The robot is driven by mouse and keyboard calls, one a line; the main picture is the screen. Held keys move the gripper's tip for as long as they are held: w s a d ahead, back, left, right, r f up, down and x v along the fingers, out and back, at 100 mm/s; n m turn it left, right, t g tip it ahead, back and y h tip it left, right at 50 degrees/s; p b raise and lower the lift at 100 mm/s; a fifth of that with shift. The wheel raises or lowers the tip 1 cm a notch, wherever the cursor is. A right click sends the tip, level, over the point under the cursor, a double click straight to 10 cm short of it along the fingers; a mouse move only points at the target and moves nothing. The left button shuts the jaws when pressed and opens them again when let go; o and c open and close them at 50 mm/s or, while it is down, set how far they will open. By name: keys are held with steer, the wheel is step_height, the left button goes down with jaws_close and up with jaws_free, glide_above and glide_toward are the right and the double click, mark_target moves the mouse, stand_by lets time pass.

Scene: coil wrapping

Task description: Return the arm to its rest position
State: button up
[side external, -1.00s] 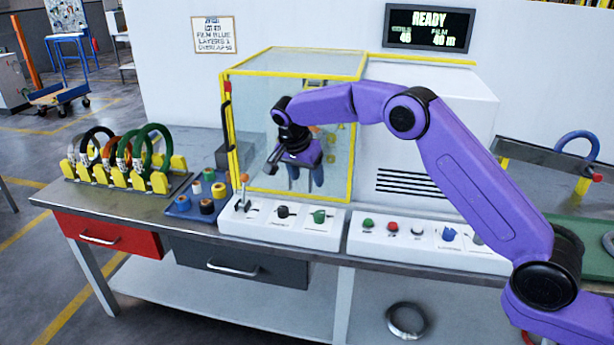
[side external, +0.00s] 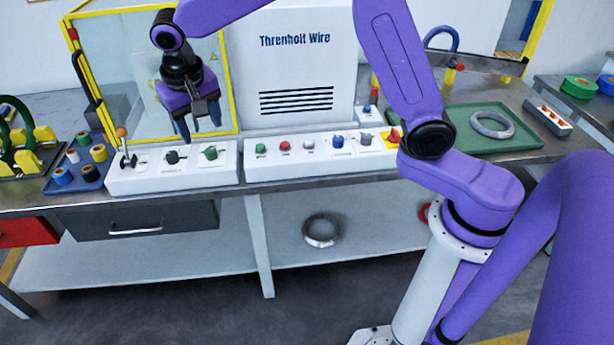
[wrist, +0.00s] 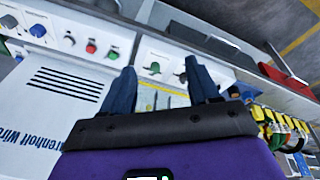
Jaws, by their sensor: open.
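My gripper (side external: 202,128) hangs at the end of my purple arm, in front of the yellow-framed clear guard of the wrapping machine and above the left control box. Its two dark blue fingers are apart with nothing between them. In the wrist view my gripper (wrist: 160,88) shows the same open fingers, above the control panels and the bench. The fingers look clear of the knobs.
The left control box (side external: 130,183) has a lever and knobs; the right control box (side external: 265,167) has several buttons. The yellow-framed guard (side external: 232,90) stands behind. A tray of tape rolls (side external: 60,185) is left. A green tray (side external: 520,136) holds a grey coil (side external: 492,124).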

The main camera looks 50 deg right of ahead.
steer(key=s+d+n, duration=0.4)
steer(key=s+n, duration=0.1)
steer(key=s, duration=0.6)
steer(key=s+d+f+n+g+y, duration=0.1)
steer(key=s+d+n, duration=0.3)
steer(key=s, duration=0.7)
steer(key=s+d+n+y, duration=0.1)
steer(key=s+d+n, duration=0.4)
steer(key=s, duration=0.6)
steer(key=shift+s+f+n+g, duration=0.3)
steer(key=shift+s+f+n, duration=0.1)
steer(key=shift+n, duration=0.2)
steer(key=shift+w+r, duration=0.1)
